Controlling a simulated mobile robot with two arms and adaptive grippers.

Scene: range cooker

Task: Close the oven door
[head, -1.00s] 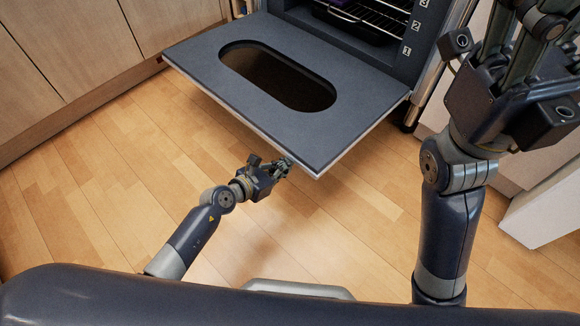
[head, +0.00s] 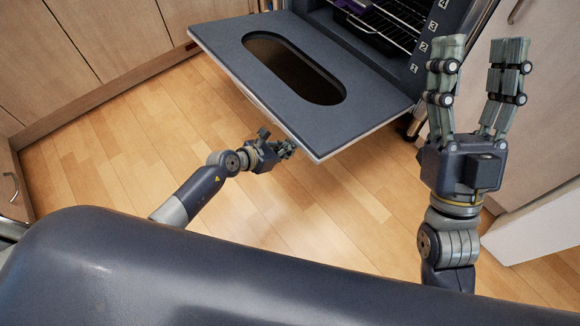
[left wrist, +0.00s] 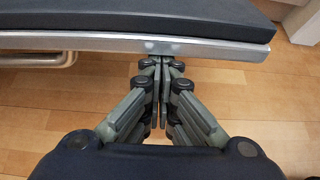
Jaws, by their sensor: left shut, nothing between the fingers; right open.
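The oven door (head: 225,50) is swung down open, a dark panel with an oval window, its inner face up. In the left wrist view the door's metal edge (left wrist: 215,45) crosses above my fingers, with a bar handle (left wrist: 40,59) below it at the left. My left gripper (head: 291,149) is shut and empty at the door's front edge, low near its front corner. In the left wrist view its fingertips (left wrist: 162,62) overlap the metal edge; whether they touch it I cannot tell. My right gripper (head: 480,50) is open and empty, raised right of the door.
The oven cavity (head: 385,25) with wire racks is open behind the door. Wooden cabinets (head: 110,45) stand at the left and pale cabinets (head: 520,100) at the right. The wooden floor (head: 110,150) in front of the door is clear.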

